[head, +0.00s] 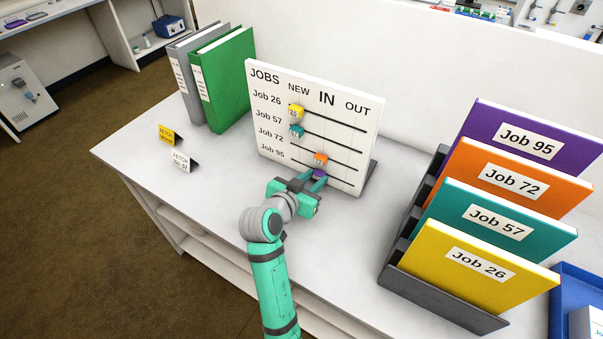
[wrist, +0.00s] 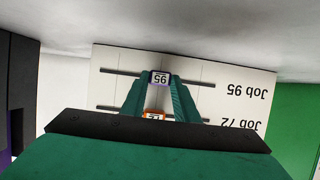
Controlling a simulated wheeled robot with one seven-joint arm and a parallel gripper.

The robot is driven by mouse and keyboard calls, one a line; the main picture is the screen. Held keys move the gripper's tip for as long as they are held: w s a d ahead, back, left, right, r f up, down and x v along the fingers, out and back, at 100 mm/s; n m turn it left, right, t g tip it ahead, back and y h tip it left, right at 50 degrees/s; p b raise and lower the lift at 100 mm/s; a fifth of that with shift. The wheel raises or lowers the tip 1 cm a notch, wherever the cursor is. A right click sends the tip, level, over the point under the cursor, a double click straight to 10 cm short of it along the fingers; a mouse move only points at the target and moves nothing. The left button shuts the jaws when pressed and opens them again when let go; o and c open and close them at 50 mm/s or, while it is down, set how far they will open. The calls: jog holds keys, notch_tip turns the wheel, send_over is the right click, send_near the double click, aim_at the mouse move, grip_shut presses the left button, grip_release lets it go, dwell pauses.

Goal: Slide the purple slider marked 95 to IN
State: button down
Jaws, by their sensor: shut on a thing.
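The white jobs board (head: 262,85) stands upright on the table, with columns NEW, IN and OUT and a slot per job row. The purple slider marked 95 (head: 319,173) is in the bottom row, near the middle of its slot, about under IN. The wrist view shows the slider (wrist: 160,77) upside down. My gripper (head: 317,180) is at the board from the front, its fingers shut on the purple slider, one on each side. Its fingers partly hide the slider in the head view.
The orange slider (head: 320,158) sits just above in the Job 72 row, close to my fingers. Yellow (head: 296,111) and teal (head: 296,131) sliders are at NEW. A rack of coloured job folders (head: 440,295) stands to the right, binders (head: 225,80) to the left.

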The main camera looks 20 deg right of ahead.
jog(key=c, duration=1.4)
grip_release()
jog(key=shift+o, duration=0.2)
jog(key=v, duration=1.1)
jog(key=shift+d+r, duration=0.1)
